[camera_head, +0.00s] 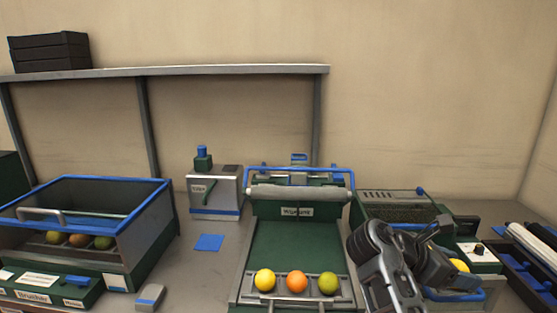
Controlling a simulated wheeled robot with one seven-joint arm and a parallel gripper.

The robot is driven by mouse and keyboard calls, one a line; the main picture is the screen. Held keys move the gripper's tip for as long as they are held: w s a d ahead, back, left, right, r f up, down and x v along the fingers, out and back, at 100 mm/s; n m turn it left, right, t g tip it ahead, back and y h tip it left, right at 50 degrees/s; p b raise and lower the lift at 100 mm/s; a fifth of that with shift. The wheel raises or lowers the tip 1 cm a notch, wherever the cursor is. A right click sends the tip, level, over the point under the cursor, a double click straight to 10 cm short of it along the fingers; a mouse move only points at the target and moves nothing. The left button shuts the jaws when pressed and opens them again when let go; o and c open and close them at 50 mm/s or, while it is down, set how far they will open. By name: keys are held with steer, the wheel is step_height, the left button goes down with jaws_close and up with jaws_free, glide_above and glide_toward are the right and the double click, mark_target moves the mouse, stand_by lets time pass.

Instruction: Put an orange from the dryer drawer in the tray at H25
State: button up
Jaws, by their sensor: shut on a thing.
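My gripper (440,266) is at the lower right, in front of a dark green machine with a mesh top (400,209). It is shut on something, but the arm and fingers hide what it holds. A yellow fruit (460,265) shows right beside the fingers; I cannot tell whether it is held or lies in the blue-edged drawer (468,296) below. A yellow, an orange (297,282) and a green fruit sit in a row at the front of the central green machine (290,245). No label reading H25 is legible.
A blue-rimmed bin (150,215) with several fruits stands at the left. A small grey machine (214,190) and a blue square (209,243) are left of centre. A dark rack with rollers (530,262) is at the far right. A shelf (200,71) runs above.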

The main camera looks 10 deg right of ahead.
steer(key=shift+a+f, duration=0.3)
steer(key=shift+f, duration=0.05)
steer(key=shift+s+a+f+n+t, duration=0.1)
steer(key=shift+a+f+n+t, duration=0.1)
steer(key=shift+n+t, duration=0.2)
steer(key=s+a+f+n+t+y, duration=0.2)
steer(key=a+f+n+t+y, duration=0.1)
steer(key=a+f+n+t, duration=0.6)
step_height(320, 180, down, 3)
steer(key=shift+a+r+n+t+y, duration=0.2)
steer(key=shift+a+n+t+y, duration=0.1)
steer(key=shift+a+t, duration=0.5)
steer(key=a+f+n+t+y, duration=0.1)
steer(key=a+f+n+y, duration=0.2)
steer(key=s+a+f+n+t+y, duration=0.1)
steer(key=a+f+n+y, duration=0.2)
steer(key=a+f, duration=0.1)
steer(key=a+f+n+t+y, duration=0.1)
steer(key=a+f+n+y, duration=0.2)
steer(key=a+f, duration=0.1)
steer(key=shift+s+t+y, duration=0.3)
steer(key=shift+t+y, duration=0.1)
steer(key=f+b, duration=0.4)
steer(key=shift+d, duration=0.2)
